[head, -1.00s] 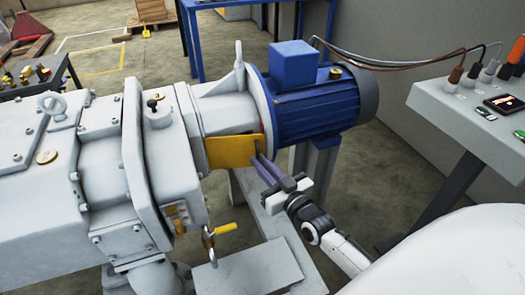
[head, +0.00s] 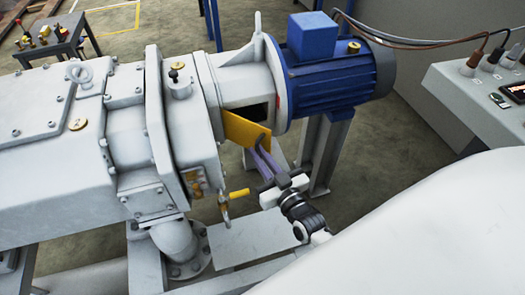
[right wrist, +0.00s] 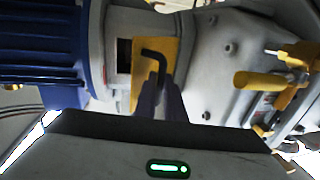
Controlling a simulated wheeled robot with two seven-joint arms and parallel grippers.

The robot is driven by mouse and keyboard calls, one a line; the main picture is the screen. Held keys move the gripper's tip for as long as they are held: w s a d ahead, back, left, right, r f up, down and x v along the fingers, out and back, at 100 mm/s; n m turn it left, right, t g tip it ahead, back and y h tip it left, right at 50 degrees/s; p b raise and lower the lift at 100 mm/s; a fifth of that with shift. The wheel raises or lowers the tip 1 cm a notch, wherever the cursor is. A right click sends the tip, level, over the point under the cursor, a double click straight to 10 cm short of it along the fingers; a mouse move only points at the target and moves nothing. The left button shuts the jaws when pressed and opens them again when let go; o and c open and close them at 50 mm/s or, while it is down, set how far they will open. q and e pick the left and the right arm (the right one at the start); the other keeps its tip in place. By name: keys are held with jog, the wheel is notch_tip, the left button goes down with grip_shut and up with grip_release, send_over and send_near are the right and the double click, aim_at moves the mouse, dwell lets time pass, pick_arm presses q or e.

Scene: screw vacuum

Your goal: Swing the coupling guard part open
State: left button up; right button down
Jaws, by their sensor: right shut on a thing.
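The coupling guard part is a yellow plate (head: 244,130) on the pump's grey coupling housing, between the pump and the blue motor. It stands tilted away from the housing at its right side, and a dark opening (head: 258,113) shows behind it. In the right wrist view the yellow plate (right wrist: 145,85) carries a black bent handle (right wrist: 155,54). My right gripper (head: 257,150) is shut on the guard's handle; its fingers (right wrist: 163,90) hide the handle's lower part. My left gripper is not in view.
The blue motor (head: 340,72) stands right of the guard. A yellow-handled valve (head: 238,194) sticks out below left of it, close to my right gripper. A control panel (head: 480,95) with cables is at the right. The floor beyond the motor is free.

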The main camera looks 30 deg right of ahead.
jog(key=shift+w+a+r, duration=0.25)
jog(key=c, duration=2.1)
grip_release()
jog(key=shift+f, duration=0.1)
jog(key=shift+d+f, duration=0.1)
jog(key=shift+s, duration=0.1)
jog(key=s, duration=1)
jog(key=shift+a+p, duration=0.2)
jog(key=shift+p, duration=0.1)
jog(key=s+a+f+n+g+y, duration=0.1)
jog(key=s+a+f+g, duration=0.2)
jog(key=s+a+f+n+g+y, duration=0.1)
jog(key=s+a+f+g, duration=0.2)
jog(key=s, duration=0.1)
jog(key=s+a+f+g+y, duration=0.1)
jog(key=s+a+f+g, duration=0.2)
jog(key=s+f, duration=0.1)
jog(key=shift+a+n, duration=0.2)
jog(key=shift+n, duration=0.2)
